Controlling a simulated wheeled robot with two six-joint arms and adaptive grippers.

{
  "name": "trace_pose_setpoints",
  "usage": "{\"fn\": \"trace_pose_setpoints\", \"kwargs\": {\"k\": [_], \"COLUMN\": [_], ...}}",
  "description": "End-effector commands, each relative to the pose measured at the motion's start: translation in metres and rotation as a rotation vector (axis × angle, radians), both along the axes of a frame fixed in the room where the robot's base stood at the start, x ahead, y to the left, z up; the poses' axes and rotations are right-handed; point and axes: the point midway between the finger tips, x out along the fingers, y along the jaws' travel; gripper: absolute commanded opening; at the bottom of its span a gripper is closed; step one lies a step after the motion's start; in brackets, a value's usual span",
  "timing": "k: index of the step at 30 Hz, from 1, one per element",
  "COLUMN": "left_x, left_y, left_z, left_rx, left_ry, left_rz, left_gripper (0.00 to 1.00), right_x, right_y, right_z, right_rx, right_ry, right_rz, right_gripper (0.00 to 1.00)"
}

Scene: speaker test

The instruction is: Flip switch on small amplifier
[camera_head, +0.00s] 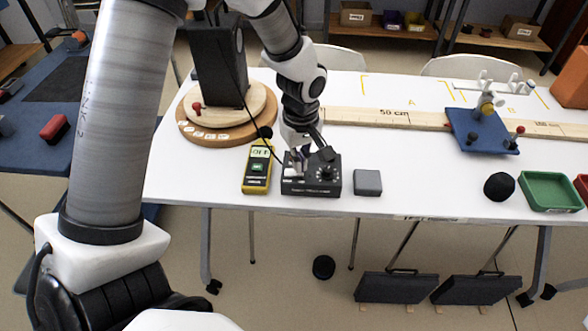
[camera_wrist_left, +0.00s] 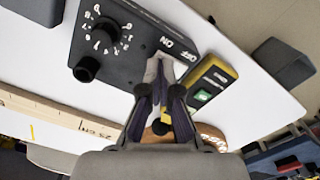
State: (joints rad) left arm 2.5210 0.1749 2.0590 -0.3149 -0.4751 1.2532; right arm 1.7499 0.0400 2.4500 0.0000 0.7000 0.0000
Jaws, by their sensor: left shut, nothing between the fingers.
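The small amplifier (camera_head: 322,183) is a black box on the white table, with a dial and knob on its top. In the left wrist view the amplifier (camera_wrist_left: 125,45) shows a numbered dial, a black knob and the labels OFF and ON. My left gripper (camera_head: 298,167) is over the left part of the amplifier. In the left wrist view my left gripper (camera_wrist_left: 158,75) is shut and empty, its tips at a light patch beside the OFF and ON labels. The fingers cover the switch, so its position and any contact cannot be told. My right gripper is not in view.
A yellow meter (camera_head: 257,169) lies close left of the amplifier, and a grey block (camera_head: 368,182) lies to its right. A dark speaker (camera_head: 217,65) stands on a round wooden turntable (camera_head: 190,132) behind. A long ruler board (camera_head: 395,118) runs along the table.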

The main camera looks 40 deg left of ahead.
Motion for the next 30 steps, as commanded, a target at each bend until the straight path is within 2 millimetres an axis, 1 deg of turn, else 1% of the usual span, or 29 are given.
{"fn": "trace_pose_setpoints", "kwargs": {"k": [24, 27, 30], "left_x": [0.0, 0.0, 0.0], "left_y": [0.0, 0.0, 0.0], "left_z": [-0.013, -0.011, -0.003], "left_rx": [0.0, 0.0, 0.0], "left_ry": [0.0, 0.0, 0.0], "left_rz": [0.0, 0.0, 0.0], "left_gripper": [0.0, 0.0, 0.0], "right_x": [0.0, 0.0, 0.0], "right_y": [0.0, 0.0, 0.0], "right_z": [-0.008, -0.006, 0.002], "right_rx": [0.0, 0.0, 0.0], "right_ry": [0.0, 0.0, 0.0], "right_rz": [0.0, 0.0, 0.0], "right_gripper": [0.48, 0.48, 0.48]}}
